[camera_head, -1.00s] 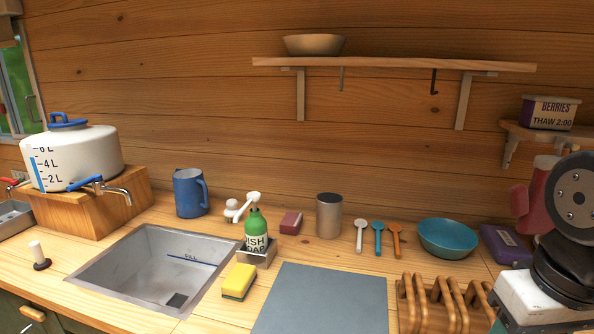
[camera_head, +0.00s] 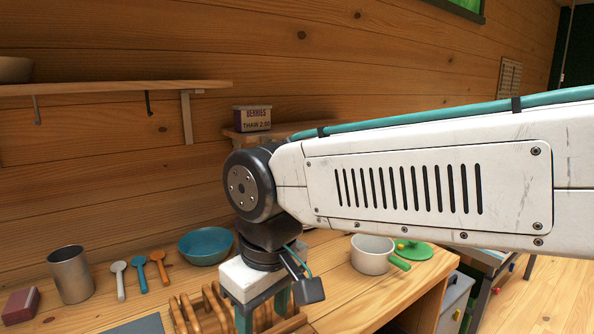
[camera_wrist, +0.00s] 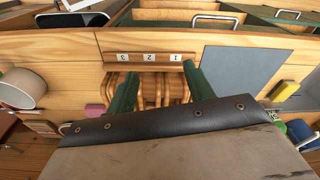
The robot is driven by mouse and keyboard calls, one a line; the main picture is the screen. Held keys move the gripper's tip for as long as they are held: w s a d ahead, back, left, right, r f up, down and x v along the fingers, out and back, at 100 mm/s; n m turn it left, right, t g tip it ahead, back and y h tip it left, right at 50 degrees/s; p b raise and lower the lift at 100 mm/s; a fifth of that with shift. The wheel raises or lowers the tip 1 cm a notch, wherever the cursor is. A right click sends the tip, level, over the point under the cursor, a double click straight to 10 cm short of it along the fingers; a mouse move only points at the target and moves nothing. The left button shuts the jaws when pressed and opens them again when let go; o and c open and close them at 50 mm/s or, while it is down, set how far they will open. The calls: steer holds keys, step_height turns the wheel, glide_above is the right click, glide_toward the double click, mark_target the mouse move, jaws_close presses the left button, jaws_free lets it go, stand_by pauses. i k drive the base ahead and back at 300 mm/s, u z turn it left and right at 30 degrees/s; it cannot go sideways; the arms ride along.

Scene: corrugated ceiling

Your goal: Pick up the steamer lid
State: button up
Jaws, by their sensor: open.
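A green round piece (camera_head: 413,250) that looks like a lid, with a small yellowish top, lies on the counter at the right in the head view, partly behind a white pot. I cannot tell for sure that it is the steamer lid. My gripper (camera_head: 262,312) points down over the wooden rack (camera_head: 190,312), left of the pot and the green piece. In the wrist view my gripper (camera_wrist: 160,72) has its two green fingers spread apart, with nothing held between them; the rack shows below them.
The white pot (camera_head: 371,257) with a green handle stands near the counter's right end. A teal bowl (camera_head: 205,246), spoons (camera_head: 140,274) and a metal canister (camera_head: 70,275) stand left of my arm. A shelf (camera_head: 110,88) hangs on the wall.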

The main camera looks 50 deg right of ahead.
mark_target(414, 251)
steer(key=z, duration=1.55)
